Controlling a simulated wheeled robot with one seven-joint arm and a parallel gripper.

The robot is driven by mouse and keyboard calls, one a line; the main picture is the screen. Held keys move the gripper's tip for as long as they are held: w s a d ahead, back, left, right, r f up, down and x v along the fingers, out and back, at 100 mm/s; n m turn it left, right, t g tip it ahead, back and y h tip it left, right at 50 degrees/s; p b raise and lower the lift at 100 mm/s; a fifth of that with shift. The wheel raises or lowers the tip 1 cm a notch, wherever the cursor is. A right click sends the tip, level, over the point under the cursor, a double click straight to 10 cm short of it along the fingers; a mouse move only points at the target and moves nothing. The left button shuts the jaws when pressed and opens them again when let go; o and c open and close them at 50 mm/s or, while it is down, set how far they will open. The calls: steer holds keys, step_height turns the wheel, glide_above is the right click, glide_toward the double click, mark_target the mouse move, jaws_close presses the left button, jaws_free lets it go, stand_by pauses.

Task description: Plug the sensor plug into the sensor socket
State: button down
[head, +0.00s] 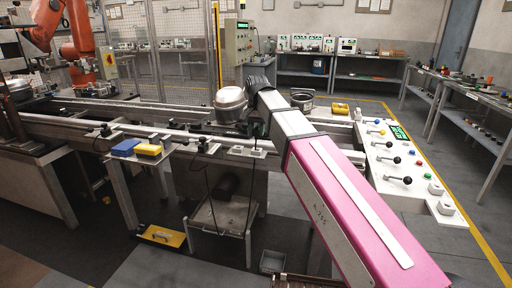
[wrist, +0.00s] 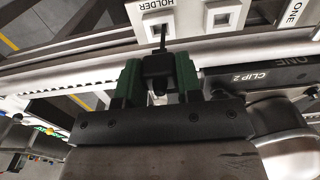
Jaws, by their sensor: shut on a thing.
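My gripper (wrist: 158,78) has green finger pads and is shut on the black sensor plug (wrist: 158,70) in the wrist view. A thin black cable rises from the plug across a white block marked HOLDER (wrist: 180,14). The holder has dark square openings, and the plug sits just below it in the picture. I cannot tell whether they touch. In the head view my gripper (head: 258,128) is beside the silver compressor (head: 230,104), and the plug is hidden there. I cannot make out the sensor socket with certainty in either view.
A black strip marked CLIP 2 (wrist: 250,76) lies right of my gripper in the wrist view, near a grey rounded body (wrist: 288,118). In the head view, blue (head: 125,147) and yellow (head: 148,149) blocks sit on the left ledge. A white lever panel (head: 388,140) stands right.

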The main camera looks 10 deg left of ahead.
steer(key=a+r, duration=0.2)
steer(key=a, duration=0.6)
steer(key=shift+w+r, duration=0.2)
steer(key=shift+w, duration=0.15)
steer(key=shift+f, duration=0.2)
steer(key=shift+f, duration=2.75)
steer(key=shift+f, duration=1.25)
steer(key=c, duration=0.7)
jaws_free()
steer(key=shift+r, duration=0.1)
